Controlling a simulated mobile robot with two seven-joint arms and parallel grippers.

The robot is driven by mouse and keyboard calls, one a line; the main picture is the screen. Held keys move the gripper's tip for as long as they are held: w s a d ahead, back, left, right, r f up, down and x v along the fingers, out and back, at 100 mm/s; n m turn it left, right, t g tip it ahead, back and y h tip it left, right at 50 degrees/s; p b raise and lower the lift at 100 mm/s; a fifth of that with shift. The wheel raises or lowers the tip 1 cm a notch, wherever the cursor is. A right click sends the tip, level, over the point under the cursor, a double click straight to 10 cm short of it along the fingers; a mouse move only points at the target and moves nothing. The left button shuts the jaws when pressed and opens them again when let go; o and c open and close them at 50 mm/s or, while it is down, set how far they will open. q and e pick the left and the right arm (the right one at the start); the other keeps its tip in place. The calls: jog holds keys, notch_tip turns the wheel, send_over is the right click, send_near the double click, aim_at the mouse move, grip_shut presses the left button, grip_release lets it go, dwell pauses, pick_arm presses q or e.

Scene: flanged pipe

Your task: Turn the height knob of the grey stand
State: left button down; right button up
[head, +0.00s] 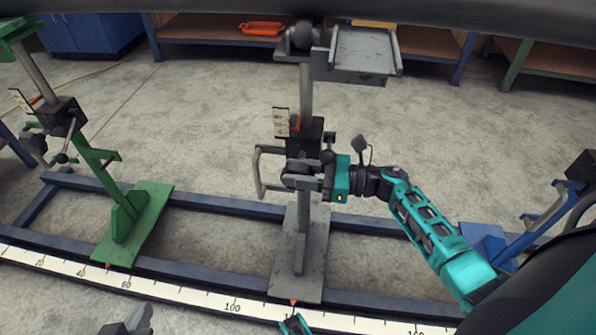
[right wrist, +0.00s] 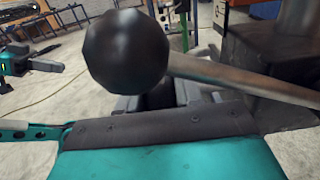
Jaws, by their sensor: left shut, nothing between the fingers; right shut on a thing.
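The grey stand (head: 303,225) stands upright on the rail in the middle of the head view. Its dark slider block (head: 305,135) sits on the post, beside a small scale plate. My right gripper (head: 304,181) reaches in from the right and is shut on the height knob at the block's front; the fingers largely hide the knob. In the right wrist view a black ball (right wrist: 125,50) on a metal rod (right wrist: 235,82) is close in front of the camera. My left gripper (head: 132,322) is shut and empty at the bottom edge, away from the stand, partly cut off.
A green stand (head: 125,225) is on the rail at left, and a blue stand (head: 485,240) at right. A bent grey handle (head: 258,172) sticks out left of the grey stand's block. A grey cradle (head: 362,52) is on top. A ruler strip (head: 190,297) runs along the front.

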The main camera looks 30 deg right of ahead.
jog(key=shift+t+y, duration=0.3)
jog(key=t+y, duration=0.2)
jog(key=shift+s+d+f+y, duration=0.1)
jog(key=shift+d+y, duration=0.05)
jog(key=shift+y, duration=0.25)
jog(key=shift+s+d+t+y, duration=0.1)
jog(key=shift+t+y, duration=0.7)
jog(key=shift+y, duration=0.2)
jog(key=o, duration=1)
jog(key=shift+c, duration=0.2)
jog(key=shift+f, duration=0.1)
